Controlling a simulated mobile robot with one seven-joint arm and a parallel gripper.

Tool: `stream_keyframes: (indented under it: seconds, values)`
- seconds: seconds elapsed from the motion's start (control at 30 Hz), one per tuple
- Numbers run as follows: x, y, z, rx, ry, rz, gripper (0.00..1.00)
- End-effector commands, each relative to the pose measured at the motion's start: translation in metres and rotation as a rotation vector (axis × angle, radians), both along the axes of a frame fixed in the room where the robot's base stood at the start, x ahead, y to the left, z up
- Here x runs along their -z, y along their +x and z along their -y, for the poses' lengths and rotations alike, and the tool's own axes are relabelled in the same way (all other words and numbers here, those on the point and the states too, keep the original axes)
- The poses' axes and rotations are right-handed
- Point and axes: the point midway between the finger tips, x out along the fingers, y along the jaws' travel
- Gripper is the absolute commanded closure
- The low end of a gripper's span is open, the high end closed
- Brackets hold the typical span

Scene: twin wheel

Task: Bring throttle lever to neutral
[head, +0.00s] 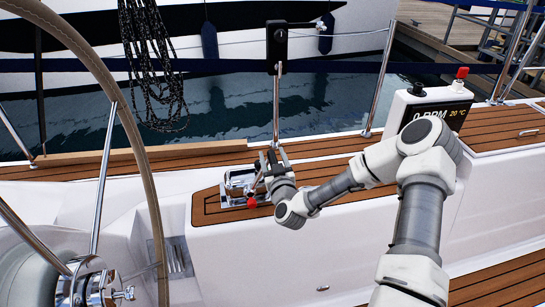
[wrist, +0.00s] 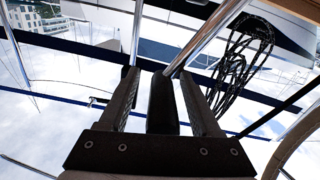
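The chrome throttle housing (head: 238,181) stands on the teak-topped ledge, with a red knob (head: 252,203) at its front.
A steering wheel (head: 128,120) fills the left side. A steel post (head: 277,105) with a black box (head: 277,47) rises behind my gripper. A white console (head: 434,108) with a display reading 0 RPM and a red button (head: 461,73) stands right. Coiled rope (head: 150,65) hangs behind.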

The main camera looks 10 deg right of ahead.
Motion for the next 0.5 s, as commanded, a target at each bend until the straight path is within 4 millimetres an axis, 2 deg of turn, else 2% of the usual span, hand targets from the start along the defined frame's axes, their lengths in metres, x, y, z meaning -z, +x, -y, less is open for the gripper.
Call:
stream_keyframes:
  seconds: [0.03, 0.07, 0.33, 0.5]
  values:
    - [0.0001, -0.0001, 0.0, 0.0, 0.0, 0.0, 0.46]
    - [0.0, -0.0002, 0.0, 0.0, 0.0, 0.0, 0.51]
    - [0.0, -0.0002, 0.0006, 0.001, -0.001, 0.0, 1.0]
    - [0.0, -0.0002, 0.001, 0.002, -0.001, 0.0, 1.0]
